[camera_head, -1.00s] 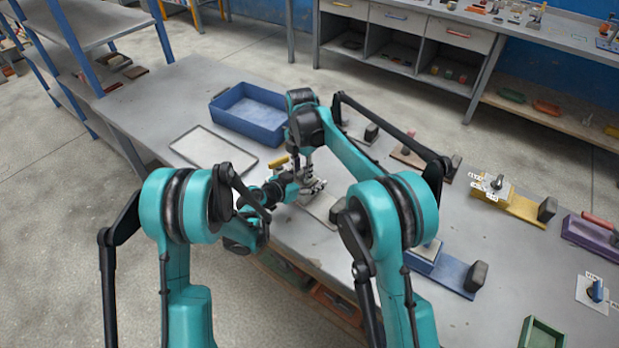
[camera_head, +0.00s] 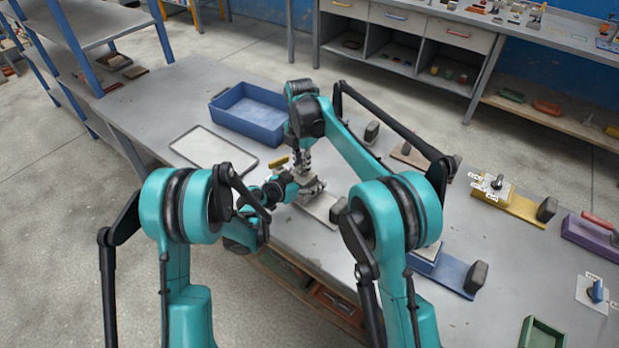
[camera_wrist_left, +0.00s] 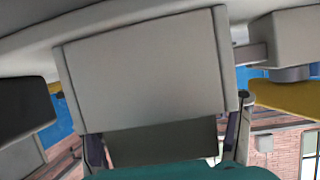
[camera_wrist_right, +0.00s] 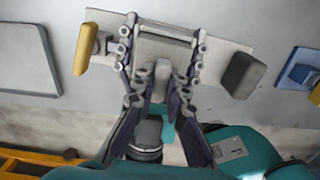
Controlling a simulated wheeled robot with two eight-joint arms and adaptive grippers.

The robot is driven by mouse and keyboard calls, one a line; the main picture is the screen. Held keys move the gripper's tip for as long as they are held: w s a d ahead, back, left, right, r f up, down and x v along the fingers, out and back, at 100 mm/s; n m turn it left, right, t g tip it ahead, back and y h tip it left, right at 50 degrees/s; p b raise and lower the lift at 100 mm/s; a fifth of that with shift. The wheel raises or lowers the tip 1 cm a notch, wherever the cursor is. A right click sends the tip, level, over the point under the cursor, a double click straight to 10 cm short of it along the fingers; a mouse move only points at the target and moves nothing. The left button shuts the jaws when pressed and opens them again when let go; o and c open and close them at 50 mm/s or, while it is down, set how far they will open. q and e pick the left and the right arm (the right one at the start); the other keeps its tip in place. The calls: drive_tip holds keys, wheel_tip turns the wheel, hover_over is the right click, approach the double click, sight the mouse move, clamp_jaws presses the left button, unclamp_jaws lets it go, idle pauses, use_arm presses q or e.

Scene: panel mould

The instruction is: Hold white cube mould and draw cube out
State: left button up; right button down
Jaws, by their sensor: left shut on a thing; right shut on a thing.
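The white mould (camera_head: 318,208) sits on the table in the middle of the head view, its pale base plate showing below the grippers. My left gripper (camera_head: 307,188) reaches in from the left and is shut on the mould's body; in the left wrist view a large grey block (camera_wrist_left: 150,75) fills the space between its fingers. My right gripper (camera_head: 303,168) points down from above and is shut on a grey piece (camera_wrist_right: 162,75), which looks like the cube's grip. The pale base plate also shows in the right wrist view (camera_wrist_right: 222,62). The cube itself is mostly hidden by the fingers.
A pale flat tray (camera_head: 183,145) and a blue bin (camera_head: 248,112) lie to the left and behind. Blue (camera_head: 452,272), yellow (camera_head: 522,208) and purple (camera_head: 588,236) moulds stand to the right. A yellow handle (camera_wrist_right: 86,48) sits close to my right gripper.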

drive_tip(key=shift+r, duration=2.25)
drive_tip(key=shift+r, duration=0.1)
drive_tip(key=shift+r, duration=1.45)
use_arm(q)
drive_tip(key=o, duration=1.5)
drive_tip(key=shift+o, duration=0.2)
drive_tip(key=v, duration=1.1)
drive_tip(key=shift+a, duration=0.1)
drive_tip(key=shift+s+a+r, duration=0.2)
drive_tip(key=shift+s+a, duration=0.05)
drive_tip(key=shift+s, duration=0.1)
